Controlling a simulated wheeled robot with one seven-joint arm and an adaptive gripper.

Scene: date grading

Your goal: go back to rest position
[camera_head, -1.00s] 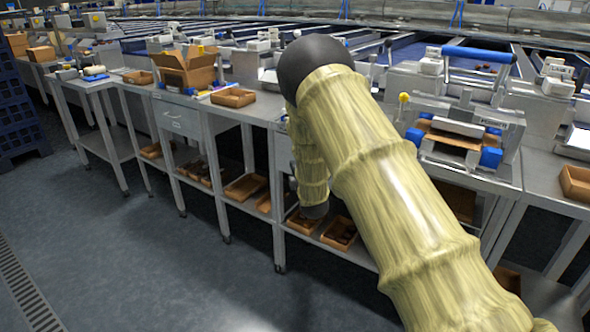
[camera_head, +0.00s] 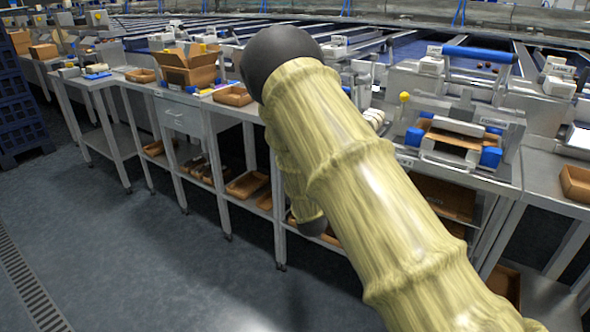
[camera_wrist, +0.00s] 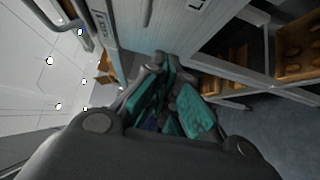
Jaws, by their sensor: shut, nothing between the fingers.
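My gripper (camera_wrist: 165,95) shows in the wrist view, with dark linkages and teal finger pads. It is shut and nothing is held between its fingers. In the head view my arm, in a pale yellow ribbed cover with a black joint at its top, crosses in front of the workbench (camera_head: 408,160). The gripper itself is hidden behind the arm there. In the wrist view, the gripper is in front of a grey bench panel (camera_wrist: 180,30), which looks turned on its side.
An open cardboard box (camera_head: 188,68) and a shallow tray (camera_head: 232,96) stand on the benches. Brown trays (camera_head: 246,185) lie on the lower shelf. A clamp-like device with blue ends (camera_head: 455,140) sits right of my arm. Blue crates (camera_head: 18,110) stand at far left. The floor (camera_head: 130,240) is clear.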

